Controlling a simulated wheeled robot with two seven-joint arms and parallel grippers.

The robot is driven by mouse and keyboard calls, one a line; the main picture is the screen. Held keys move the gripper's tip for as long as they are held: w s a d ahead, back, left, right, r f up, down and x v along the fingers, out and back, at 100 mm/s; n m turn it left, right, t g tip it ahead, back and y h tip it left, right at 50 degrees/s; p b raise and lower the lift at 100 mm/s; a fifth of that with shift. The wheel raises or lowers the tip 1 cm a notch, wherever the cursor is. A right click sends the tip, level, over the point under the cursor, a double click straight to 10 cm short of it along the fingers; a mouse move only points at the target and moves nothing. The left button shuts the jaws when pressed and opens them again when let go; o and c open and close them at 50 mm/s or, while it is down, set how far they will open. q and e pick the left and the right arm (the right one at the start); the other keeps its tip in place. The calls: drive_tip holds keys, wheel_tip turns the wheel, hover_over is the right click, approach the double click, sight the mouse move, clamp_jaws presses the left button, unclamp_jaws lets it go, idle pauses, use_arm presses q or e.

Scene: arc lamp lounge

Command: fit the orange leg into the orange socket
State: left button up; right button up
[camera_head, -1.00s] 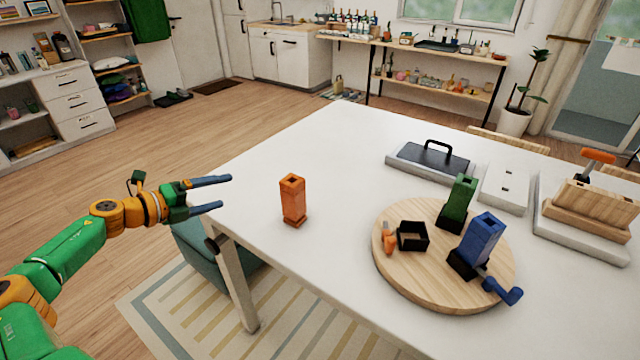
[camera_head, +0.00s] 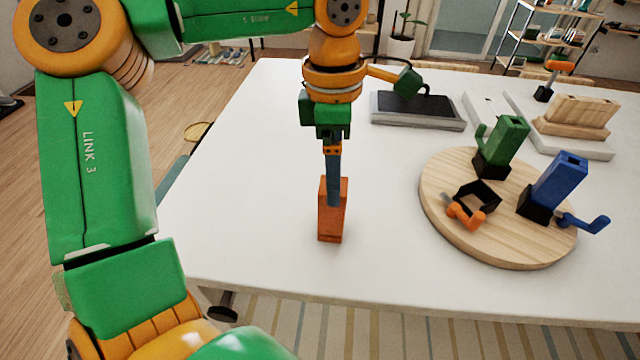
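The orange leg (camera_head: 330,224) is an upright block on the white table, left of the round wooden board (camera_head: 440,215). My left gripper (camera_head: 333,198) points straight down at the leg. One blue-grey finger overlaps the leg's upper part; the other finger is hidden, so I cannot tell whether it grips. The empty black socket (camera_head: 484,192) with an orange lever (camera_head: 466,214) sits on the board, right of the leg. A green leg (camera_head: 506,138) and a blue leg (camera_head: 558,180) stand tilted in black sockets on the same board. My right gripper is out of view.
A blue lever (camera_head: 584,224) sticks out at the board's right edge. A grey tray with a black pad (camera_head: 415,108) lies behind, near my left gripper. A wooden block (camera_head: 576,115) stands at the back right. White table (camera_head: 385,190) is bare between leg and board.

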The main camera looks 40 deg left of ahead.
sight(332, 211)
use_arm(q)
drive_tip(key=shift+s+f, duration=0.15)
drive_tip(key=shift+s, duration=0.05)
drive_tip(key=shift+f+m+y, duration=0.3)
wheel_tip(332, 211, down, 6)
drive_tip(key=shift+w+d+r+p, duration=0.1)
drive_tip(key=shift+r+p, duration=0.05)
drive_tip(key=shift+p, duration=0.45)
drive_tip(key=shift+f, duration=0.3)
clamp_jaws()
